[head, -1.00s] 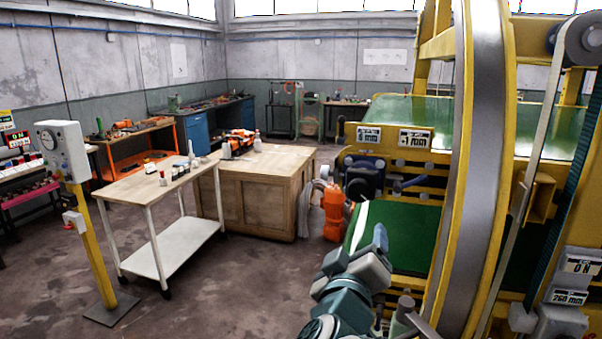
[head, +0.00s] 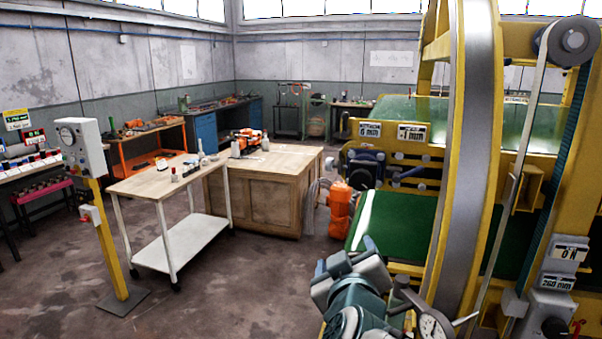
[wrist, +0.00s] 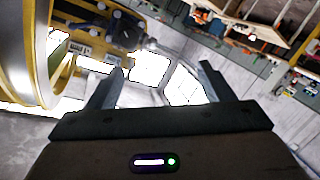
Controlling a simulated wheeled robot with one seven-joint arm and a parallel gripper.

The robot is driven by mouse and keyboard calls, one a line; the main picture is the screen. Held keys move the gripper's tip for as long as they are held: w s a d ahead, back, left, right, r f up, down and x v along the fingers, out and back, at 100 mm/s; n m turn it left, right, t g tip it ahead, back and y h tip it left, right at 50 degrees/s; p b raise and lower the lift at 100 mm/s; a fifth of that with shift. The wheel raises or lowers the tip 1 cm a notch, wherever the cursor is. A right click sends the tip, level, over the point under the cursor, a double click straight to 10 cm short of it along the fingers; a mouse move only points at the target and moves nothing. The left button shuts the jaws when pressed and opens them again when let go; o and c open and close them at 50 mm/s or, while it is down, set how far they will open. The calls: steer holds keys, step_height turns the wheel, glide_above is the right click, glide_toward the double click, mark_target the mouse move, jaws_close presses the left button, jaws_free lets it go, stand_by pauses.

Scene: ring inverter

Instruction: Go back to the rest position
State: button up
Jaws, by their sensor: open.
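My gripper (wrist: 160,88) is open and empty in the wrist view, its two fingers spread apart with nothing between them. The wrist view is tilted and shows the yellow machine (wrist: 20,60) beyond the fingers on the left. In the head view my arm is at the bottom, in front of the green bed of the yellow machine (head: 392,222); the fingertips cannot be made out there. A large upright ring (head: 465,150) of the machine stands right of my arm.
A white-legged cart (head: 150,185), a wooden cabinet (head: 270,200), an orange object (head: 341,208) and a yellow post with a control box (head: 85,145) stand to the left.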

steer(key=s+d+f+m+g, duration=0.2)
steer(key=s+d+f+g, duration=0.1)
steer(key=s+f+g, duration=0.3)
steer(key=s+d+f+m+g+b, duration=0.1)
steer(key=s+d+f+m+g, duration=0.2)
steer(key=s+f+g, duration=0.3)
steer(key=s+d+f, duration=0.1)
steer(key=s, duration=0.1)
steer(key=shift+s+d+f+m+y, duration=0.2)
steer(key=shift+s+f+m+y, duration=0.1)
steer(key=shift+s+y, duration=0.1)
steer(key=shift+w, duration=0.1)
stand_by(1.6)
stand_by(0.3)
